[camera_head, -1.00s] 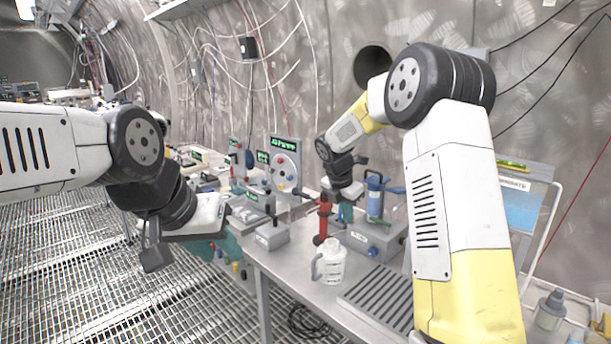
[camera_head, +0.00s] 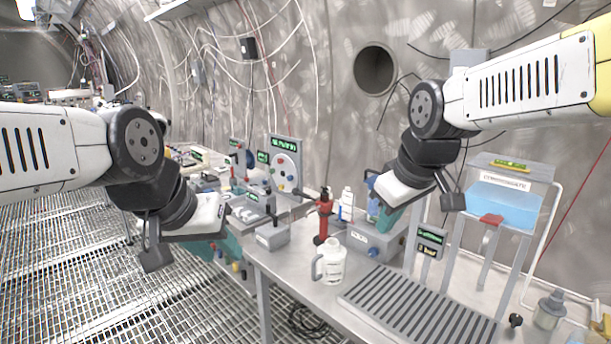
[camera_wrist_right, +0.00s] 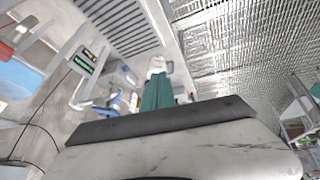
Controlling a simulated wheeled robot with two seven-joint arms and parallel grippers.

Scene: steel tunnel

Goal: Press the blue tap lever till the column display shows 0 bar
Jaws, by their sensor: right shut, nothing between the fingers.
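Contact with the lever cannot be told. A dark display (camera_head: 431,242) with green text stands right of it, too small to read. My left gripper (camera_head: 222,226) hangs at the left; its jaws are unclear.
A white bottle (camera_head: 346,205) is behind. A slatted drain (camera_head: 415,312) lies in front. A blue tank (camera_head: 500,205) with a red tap (camera_head: 491,220) is at the right.

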